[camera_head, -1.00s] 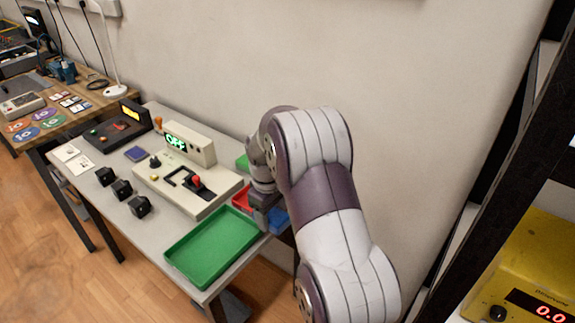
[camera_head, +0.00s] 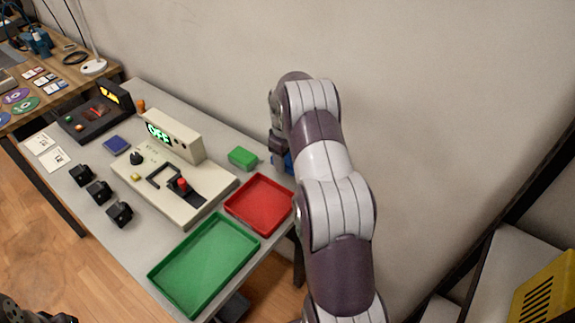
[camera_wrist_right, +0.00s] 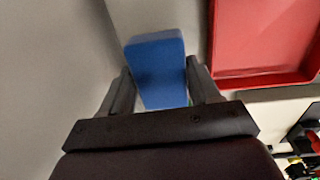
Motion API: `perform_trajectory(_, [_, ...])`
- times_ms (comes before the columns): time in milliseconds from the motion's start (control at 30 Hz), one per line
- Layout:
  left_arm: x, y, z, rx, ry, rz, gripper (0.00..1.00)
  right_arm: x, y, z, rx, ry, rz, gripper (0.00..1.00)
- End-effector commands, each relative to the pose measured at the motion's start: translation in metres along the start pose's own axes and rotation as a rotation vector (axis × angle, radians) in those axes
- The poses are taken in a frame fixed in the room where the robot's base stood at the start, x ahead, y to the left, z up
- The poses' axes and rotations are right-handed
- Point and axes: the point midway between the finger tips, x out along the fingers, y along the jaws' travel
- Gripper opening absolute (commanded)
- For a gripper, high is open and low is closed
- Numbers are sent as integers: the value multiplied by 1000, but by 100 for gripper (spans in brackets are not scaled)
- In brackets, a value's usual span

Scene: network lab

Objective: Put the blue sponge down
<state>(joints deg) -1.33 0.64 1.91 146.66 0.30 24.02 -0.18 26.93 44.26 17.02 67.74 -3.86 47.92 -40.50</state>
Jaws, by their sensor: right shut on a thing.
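The blue sponge (camera_wrist_right: 157,68) is a blue block between the two fingers of my right gripper (camera_wrist_right: 160,80) in the right wrist view. The gripper is shut on it. In the head view only a bit of the sponge (camera_head: 288,162) shows by my right gripper (camera_head: 279,146), at the table's back right near the wall; my arm hides the rest. I cannot tell whether the sponge touches the table. A dark part at the bottom left corner of the head view may be my left gripper (camera_head: 32,311); its fingers do not show clearly.
A red tray (camera_head: 237,208) lies just in front of the sponge, with a green tray (camera_head: 160,272) nearer. A green block (camera_head: 242,157) lies left of the gripper.

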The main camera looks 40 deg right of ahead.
Motion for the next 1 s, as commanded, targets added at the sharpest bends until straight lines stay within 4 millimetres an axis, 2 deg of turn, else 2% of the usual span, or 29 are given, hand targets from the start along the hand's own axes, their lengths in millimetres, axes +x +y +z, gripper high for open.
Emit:
perform_trajectory(133, [-1,0,0,0,0,0,43,13,3,-1,0,-1,-1,23])
perform_trajectory(300, [-3,0,0,0,0,0,43,41,0,-1,0,0,-1,23])
perform_trajectory(467, [-2,0,0,0,0,0,43,42,0,-1,0,1,1,23])
perform_trajectory(500, [-2,0,0,0,0,0,43,42,0,-1,0,1,0,71])
perform_trajectory(567, [-2,0,0,0,0,0,43,42,0,-1,0,1,0,87])
perform_trajectory(867, [-2,0,0,0,0,0,43,40,0,-1,0,2,1,87])
perform_trajectory(1000, [-2,0,0,0,0,0,43,16,1,-2,0,4,3,87])
